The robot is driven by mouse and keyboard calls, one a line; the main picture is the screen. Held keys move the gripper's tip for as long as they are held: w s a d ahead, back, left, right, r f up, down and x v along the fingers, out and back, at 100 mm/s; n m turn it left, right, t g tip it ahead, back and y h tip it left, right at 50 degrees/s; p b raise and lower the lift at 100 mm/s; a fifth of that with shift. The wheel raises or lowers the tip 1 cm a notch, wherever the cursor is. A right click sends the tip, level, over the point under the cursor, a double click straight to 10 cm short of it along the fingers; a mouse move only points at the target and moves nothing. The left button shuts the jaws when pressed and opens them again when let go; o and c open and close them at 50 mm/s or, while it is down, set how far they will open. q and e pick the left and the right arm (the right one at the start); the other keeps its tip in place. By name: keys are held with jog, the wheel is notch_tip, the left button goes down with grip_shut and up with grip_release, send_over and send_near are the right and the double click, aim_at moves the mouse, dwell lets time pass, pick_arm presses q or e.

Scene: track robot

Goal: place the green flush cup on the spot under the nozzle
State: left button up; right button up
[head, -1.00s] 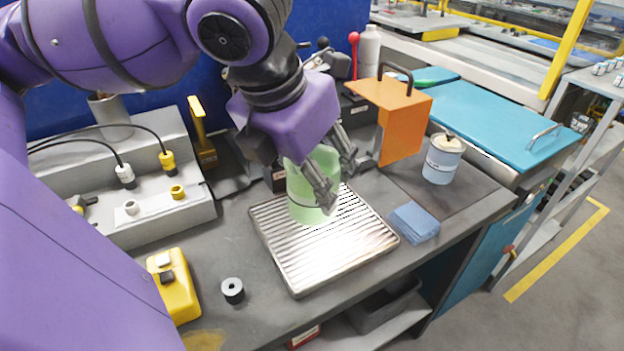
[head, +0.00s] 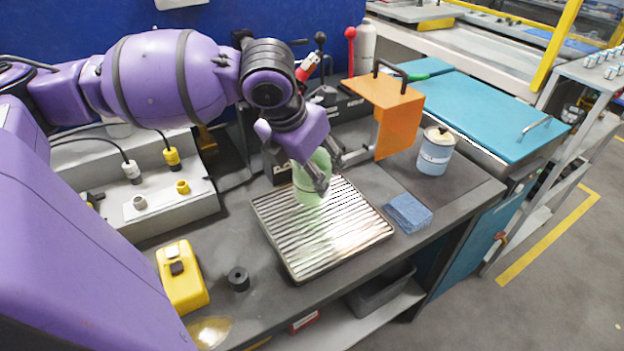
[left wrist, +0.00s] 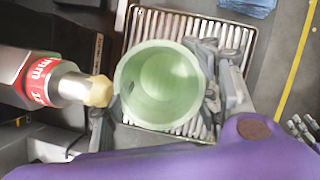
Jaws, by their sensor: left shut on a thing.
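The green flush cup (head: 309,187) is translucent, roughly upright, at the back part of the ribbed metal tray (head: 322,240). My left gripper (head: 334,168) is shut on it, with fingers on its sides. In the left wrist view I look down into the open cup (left wrist: 160,88), and the ribbed tray (left wrist: 165,22) shows behind it. The nozzle, with a red band and a beige tip (left wrist: 98,91), points at the cup from the left, just beside its rim. I cannot tell whether the cup touches the tray. The spot is not distinguishable. My right gripper is not in view.
An orange bracket (head: 398,115) stands right of the gripper. A yellow box (head: 182,276) and a black ring (head: 239,279) are at front left. The tray's front is clear.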

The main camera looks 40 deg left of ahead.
pick_arm(q)
notch_tip(320, 180, down, 3)
jog(key=shift+a+f, duration=0.1)
jog(key=o, duration=1.2)
jog(key=shift+f, duration=0.1)
jog(key=shift+r, duration=0.45)
jog(key=p+v, duration=0.4)
jog(key=v, duration=0.7)
jog(key=shift+s+r, duration=0.1)
jog(key=shift+r, duration=0.15)
